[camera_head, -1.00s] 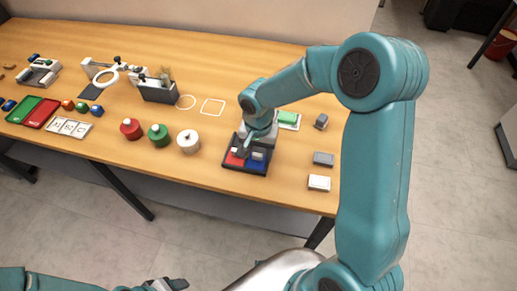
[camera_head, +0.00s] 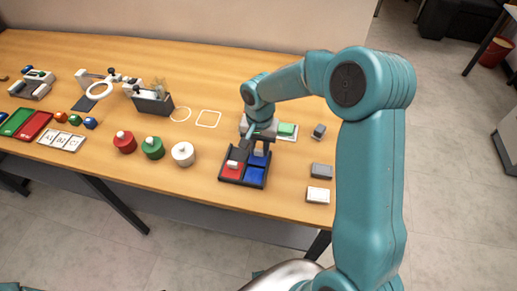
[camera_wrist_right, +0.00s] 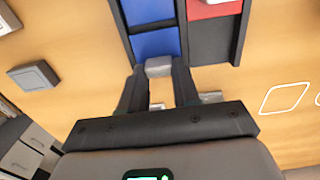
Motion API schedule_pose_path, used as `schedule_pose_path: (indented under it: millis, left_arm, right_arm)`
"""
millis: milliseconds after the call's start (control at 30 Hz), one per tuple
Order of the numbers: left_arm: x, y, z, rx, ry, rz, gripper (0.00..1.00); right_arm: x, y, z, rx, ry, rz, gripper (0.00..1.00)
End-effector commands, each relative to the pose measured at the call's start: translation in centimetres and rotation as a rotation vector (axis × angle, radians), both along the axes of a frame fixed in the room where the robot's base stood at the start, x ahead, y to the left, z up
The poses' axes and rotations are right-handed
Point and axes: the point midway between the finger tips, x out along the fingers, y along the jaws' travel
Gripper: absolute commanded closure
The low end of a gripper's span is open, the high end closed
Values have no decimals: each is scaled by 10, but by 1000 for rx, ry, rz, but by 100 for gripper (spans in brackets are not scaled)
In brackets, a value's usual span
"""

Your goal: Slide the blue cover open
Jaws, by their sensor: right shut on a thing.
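A dark tray (camera_head: 231,181) stands near the table's front edge. It has a red panel with a pale knob on the left and blue surfaces on the right. The blue cover (camera_head: 260,161) sits over the rear right part, and a second blue surface (camera_head: 255,175) shows in front of it. My right gripper (camera_head: 259,143) is at the rear of the tray. In the right wrist view its fingers (camera_wrist_right: 159,70) are shut on the grey handle (camera_wrist_right: 158,65) at the end of the blue cover (camera_wrist_right: 156,43). My left gripper is out of view.
Grey (camera_head: 321,170) and white (camera_head: 318,195) boxes lie to the right. A white lidded pot (camera_head: 182,154) stands left of the tray.

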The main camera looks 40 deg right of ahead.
Motion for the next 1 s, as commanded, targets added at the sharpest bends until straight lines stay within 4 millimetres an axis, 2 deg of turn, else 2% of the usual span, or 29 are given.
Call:
schedule_pose_path:
  millis: [233,267,300,333,600,733,867,1000]
  left_arm:
    - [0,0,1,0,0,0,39]
    - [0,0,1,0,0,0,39]
    - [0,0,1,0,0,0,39]
    - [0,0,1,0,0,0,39]
    - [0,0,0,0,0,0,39]
    - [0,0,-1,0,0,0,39]
    - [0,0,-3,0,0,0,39]
    - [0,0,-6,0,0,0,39]
  right_arm:
    - [3,-2,5,-8,-17,-1,100]
    - [3,-2,5,-8,-18,-1,63]
    - [2,-2,5,-8,-17,-1,50]
    - [2,-1,5,-8,-16,-1,43]
    - [1,0,3,-5,-11,0,43]
    - [1,0,12,-5,-12,-1,43]
    - [2,-1,37,-6,-17,-1,43]
    - [3,-1,76,-6,-19,0,43]
